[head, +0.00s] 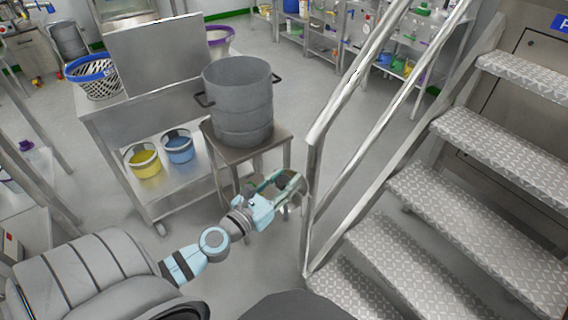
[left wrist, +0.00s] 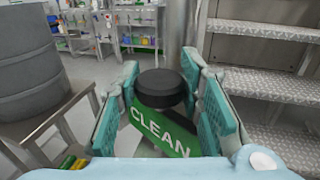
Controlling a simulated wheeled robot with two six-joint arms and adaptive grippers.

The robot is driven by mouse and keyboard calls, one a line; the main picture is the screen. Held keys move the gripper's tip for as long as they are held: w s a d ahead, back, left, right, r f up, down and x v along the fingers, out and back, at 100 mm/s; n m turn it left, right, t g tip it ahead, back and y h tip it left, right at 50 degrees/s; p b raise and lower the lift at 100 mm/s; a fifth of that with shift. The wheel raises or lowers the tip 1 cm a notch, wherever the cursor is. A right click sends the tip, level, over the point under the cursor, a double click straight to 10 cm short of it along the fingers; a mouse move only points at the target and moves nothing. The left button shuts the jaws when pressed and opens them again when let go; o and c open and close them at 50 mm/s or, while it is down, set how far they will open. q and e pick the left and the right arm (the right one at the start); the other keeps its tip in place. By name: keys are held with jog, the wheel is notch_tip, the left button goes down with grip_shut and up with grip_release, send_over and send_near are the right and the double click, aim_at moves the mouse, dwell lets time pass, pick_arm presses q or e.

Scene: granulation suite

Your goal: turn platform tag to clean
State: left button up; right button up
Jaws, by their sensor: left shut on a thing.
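The platform tag (left wrist: 150,131) is a green plate that reads CLEAN in white, slanting down to the right in the left wrist view. A round black knob (left wrist: 160,86) stands above its upper part. My left gripper (left wrist: 161,72) has its teal fingers on either side of the knob and is shut on it. In the head view my left gripper (head: 284,187) is beside the lower stair rail post (head: 312,205). There the gripper hides most of the tag, and its lettering cannot be read. My right gripper is in neither view.
Metal stairs (head: 470,200) with a handrail (head: 365,75) rise at the right. A grey drum (head: 240,105) stands on a small steel table (head: 210,132) just behind the gripper. A steel cart (head: 95,119) holds yellow (head: 143,163) and blue (head: 178,149) buckets.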

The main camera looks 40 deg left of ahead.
pick_arm(q)
jog(key=shift+r+n+y+p, duration=0.35)
jog(key=shift+n+y+p, duration=0.2)
jog(key=shift+y, duration=0.25)
jog(key=n+y+p, duration=0.1)
jog(key=y, duration=0.1)
jog(key=shift+f+n+y, duration=0.15)
jog(key=shift+n+y, duration=0.15)
jog(key=shift+n, duration=0.05)
jog(key=shift+f+n+g+y+p, duration=0.1)
jog(key=shift+n+g+y+p, duration=0.4)
jog(key=shift+y, duration=0.5)
jog(key=shift+n+g+y, duration=0.6)
jog(key=shift+n+y, duration=0.4)
jog(key=shift+y, duration=0.3)
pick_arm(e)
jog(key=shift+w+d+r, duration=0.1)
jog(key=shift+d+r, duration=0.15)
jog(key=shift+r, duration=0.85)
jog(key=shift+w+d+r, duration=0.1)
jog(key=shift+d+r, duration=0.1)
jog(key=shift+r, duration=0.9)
pick_arm(q)
jog(key=o, duration=1.2)
